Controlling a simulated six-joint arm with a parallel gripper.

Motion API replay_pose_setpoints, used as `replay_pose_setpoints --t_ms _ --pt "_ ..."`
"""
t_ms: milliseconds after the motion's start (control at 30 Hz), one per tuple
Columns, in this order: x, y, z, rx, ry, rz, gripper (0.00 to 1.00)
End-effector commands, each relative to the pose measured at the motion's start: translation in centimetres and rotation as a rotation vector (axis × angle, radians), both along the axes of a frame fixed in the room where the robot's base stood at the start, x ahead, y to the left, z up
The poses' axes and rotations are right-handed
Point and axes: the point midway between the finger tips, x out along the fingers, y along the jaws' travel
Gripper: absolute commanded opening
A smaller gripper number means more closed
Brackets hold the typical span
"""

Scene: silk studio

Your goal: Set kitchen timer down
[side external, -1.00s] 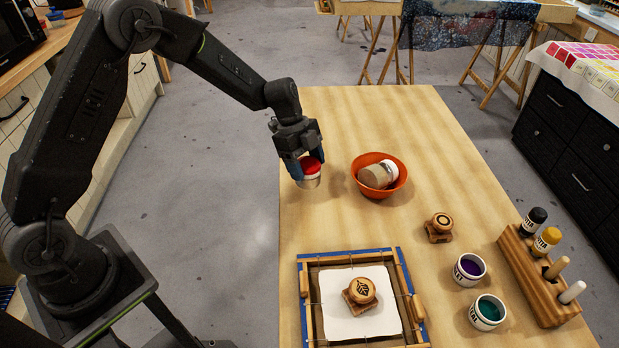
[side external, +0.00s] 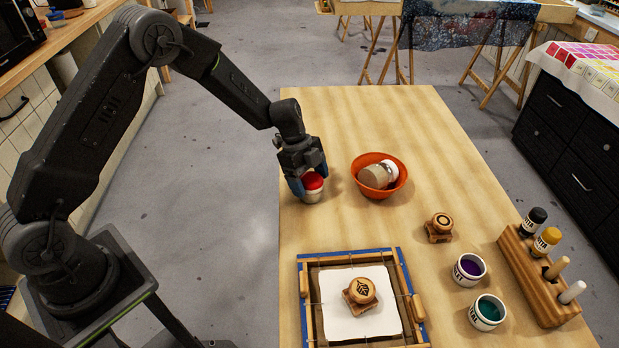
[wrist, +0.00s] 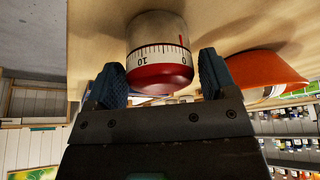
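The kitchen timer (side external: 313,190) has a red top and a pale body with a scale. It stands upright on the wooden table near its left edge, left of the orange bowl. My gripper (side external: 311,180) reaches down over it, with blue fingers on either side of the red top. In the wrist view the timer (wrist: 158,55) lies between the fingertips of my gripper (wrist: 160,78), with narrow gaps at its sides, so the fingers look open around it. The timer's underside is hidden.
A framed white cloth (side external: 338,318) with a wooden stamp (side external: 360,291) lies in front. Another stamp (side external: 439,227), paint pots (side external: 468,268) and a bottle rack (side external: 535,280) stand right. The table's far part is clear.

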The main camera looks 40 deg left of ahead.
Motion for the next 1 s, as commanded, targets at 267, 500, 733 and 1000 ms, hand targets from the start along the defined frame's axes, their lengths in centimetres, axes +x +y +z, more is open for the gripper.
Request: replay_pose_setpoints --t_ms 267,500,733,1000 --pt "0.0 0.0 0.0 0.000 0.000 0.000 0.90" --pt "0.1 0.4 1.2 -0.001 -0.003 0.001 0.90" --pt "0.1 2.2 5.5 0.000 -0.005 0.001 0.90" --pt "0.1 4.0 10.0 0.000 -0.004 0.001 0.90"
